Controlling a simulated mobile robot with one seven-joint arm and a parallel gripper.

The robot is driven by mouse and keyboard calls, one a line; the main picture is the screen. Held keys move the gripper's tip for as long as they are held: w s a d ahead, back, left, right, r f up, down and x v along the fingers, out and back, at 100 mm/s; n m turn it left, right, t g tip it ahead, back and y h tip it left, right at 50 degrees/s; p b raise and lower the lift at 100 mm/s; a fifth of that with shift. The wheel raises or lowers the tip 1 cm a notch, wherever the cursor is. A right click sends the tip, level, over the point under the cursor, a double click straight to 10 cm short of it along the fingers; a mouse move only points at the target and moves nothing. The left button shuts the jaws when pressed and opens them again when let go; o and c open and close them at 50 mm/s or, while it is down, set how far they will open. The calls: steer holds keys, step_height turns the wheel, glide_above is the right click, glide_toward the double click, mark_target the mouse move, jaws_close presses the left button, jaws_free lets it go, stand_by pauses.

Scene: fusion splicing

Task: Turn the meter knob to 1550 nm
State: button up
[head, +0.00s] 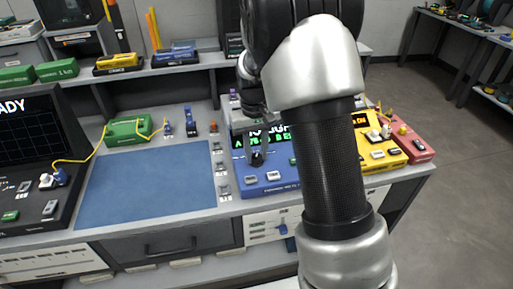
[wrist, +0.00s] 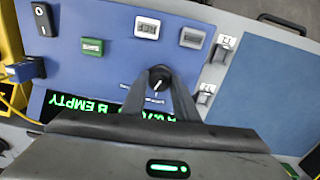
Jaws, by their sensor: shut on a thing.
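The blue power meter (head: 270,186) stands on the bench, right of the blue mat, with a green-lit display (head: 262,138) partly hidden by my arm. Its black knob (wrist: 159,78) has a white pointer line and shows upside down with the panel in the wrist view. My gripper (wrist: 163,88) has both fingertips closed around the knob. In the head view the knob (head: 257,159) shows just below my gripper (head: 260,143). The wavelength marks near the knob are too small to read.
Buttons (wrist: 147,28) and a green button (wrist: 92,47) sit close to the knob on the panel. A yellow device (head: 379,152) and a red device (head: 415,148) stand to the right. The blue mat (head: 150,190) is clear.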

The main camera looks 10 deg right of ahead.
mark_target(254, 156)
steer(key=m+p, duration=0.2)
steer(key=m, duration=0.3)
steer(key=shift+r, duration=0.1)
stand_by(0.5)
steer(key=o, duration=1.1)
steer(key=shift+c, duration=0.2)
step_height(254, 156, up, 17)
steer(key=p, duration=0.3)
steer(key=shift+w+a+r, duration=0.15)
steer(key=shift+a, duration=0.15)
